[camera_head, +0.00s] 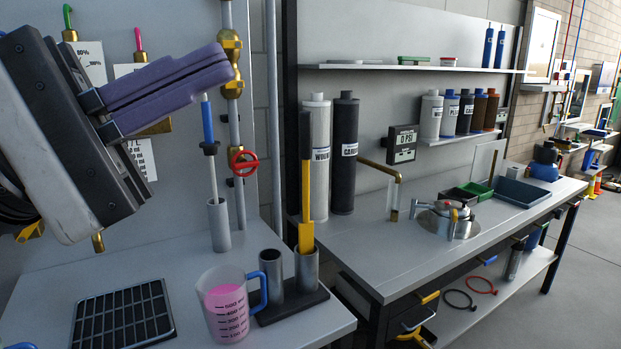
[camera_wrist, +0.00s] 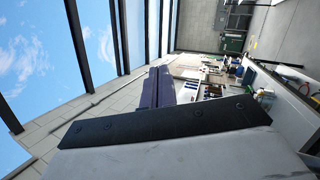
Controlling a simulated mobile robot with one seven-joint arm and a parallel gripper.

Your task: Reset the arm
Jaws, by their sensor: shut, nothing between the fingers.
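My gripper (camera_head: 222,68) is at the upper left of the head view, raised above the left bench and pointing right. Its two purple fingers lie together, with nothing between them. In the wrist view the purple fingers (camera_wrist: 158,72) are side by side and closed, with the benches far beyond them. In the head view the fingertips are near the brass fitting on the wall pipe and above the blue-handled tool; I cannot tell whether they touch anything.
The left bench (camera_head: 185,262) holds a beaker of pink liquid (camera_head: 228,308), a black grid (camera_head: 122,316), metal tubes (camera_head: 271,277) with a yellow tool (camera_head: 306,205), and a blue-handled tool (camera_head: 208,125). A brass-fitted pipe (camera_head: 232,80) with a red valve (camera_head: 243,163) runs behind. A second bench (camera_head: 400,255) stands right.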

